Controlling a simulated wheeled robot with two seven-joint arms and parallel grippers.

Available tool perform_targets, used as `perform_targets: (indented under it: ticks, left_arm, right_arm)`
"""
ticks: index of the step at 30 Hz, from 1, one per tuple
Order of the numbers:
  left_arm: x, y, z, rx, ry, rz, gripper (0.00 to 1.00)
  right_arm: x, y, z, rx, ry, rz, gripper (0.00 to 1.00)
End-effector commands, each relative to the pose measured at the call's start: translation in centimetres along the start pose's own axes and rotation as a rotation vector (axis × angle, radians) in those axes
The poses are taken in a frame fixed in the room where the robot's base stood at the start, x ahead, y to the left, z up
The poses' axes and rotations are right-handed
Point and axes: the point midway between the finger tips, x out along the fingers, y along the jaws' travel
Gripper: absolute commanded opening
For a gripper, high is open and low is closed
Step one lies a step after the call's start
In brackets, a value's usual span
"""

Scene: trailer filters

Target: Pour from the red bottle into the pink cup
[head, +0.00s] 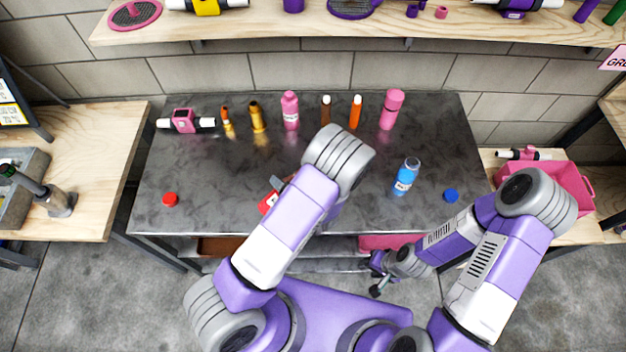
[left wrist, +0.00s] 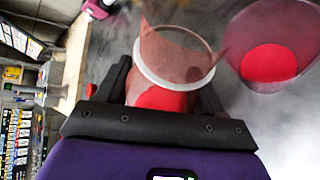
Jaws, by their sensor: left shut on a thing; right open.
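The red bottle (head: 267,204) shows only in part beside my left forearm in the head view. In the left wrist view the red bottle (left wrist: 160,97) sits between the fingers of my left gripper (left wrist: 166,88), which is shut on it. A pale ring and a see-through reddish part show at its top. The pink cup (left wrist: 244,42) is see-through and stands to the right of the bottle, apart from it in this picture, with a red round patch inside. My arm hides the cup in the head view. My right gripper (head: 378,277) is open and empty, low in front of the table.
A red cap (head: 170,199) lies at the left of the dark table (head: 205,165). An open blue bottle (head: 406,177) and a blue cap (head: 451,195) are at the right. Several bottles, including a pink one (head: 290,110), stand along the back. A pink bin (head: 570,182) is far right.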

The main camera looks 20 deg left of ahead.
Motion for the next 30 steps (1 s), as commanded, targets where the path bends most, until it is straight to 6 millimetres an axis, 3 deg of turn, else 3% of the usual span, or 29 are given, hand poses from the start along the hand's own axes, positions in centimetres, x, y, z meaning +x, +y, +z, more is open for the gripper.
perform_targets:
  ticks: [1, 6, 14, 30]
  left_arm:
    - [-0.7, 1.1, 0.9, -0.026, -0.013, -0.008, 0.25]
    - [-2.0, 2.6, 2.3, -0.103, -0.045, -0.040, 0.25]
    - [-1.0, 1.2, 1.6, -0.239, -0.101, -0.096, 0.25]
    - [-0.7, 1.5, 0.5, -0.496, -0.208, -0.203, 0.25]
  right_arm:
    - [-1.0, -0.4, 0.0, -0.001, 0.002, -0.001, 0.43]
    - [-2.0, -0.8, 0.0, -0.002, 0.003, -0.001, 0.43]
    - [1.7, 0.6, -0.1, -0.001, 0.002, -0.001, 0.43]
    - [7.0, 2.6, -0.4, -0.001, 0.003, -0.001, 0.43]
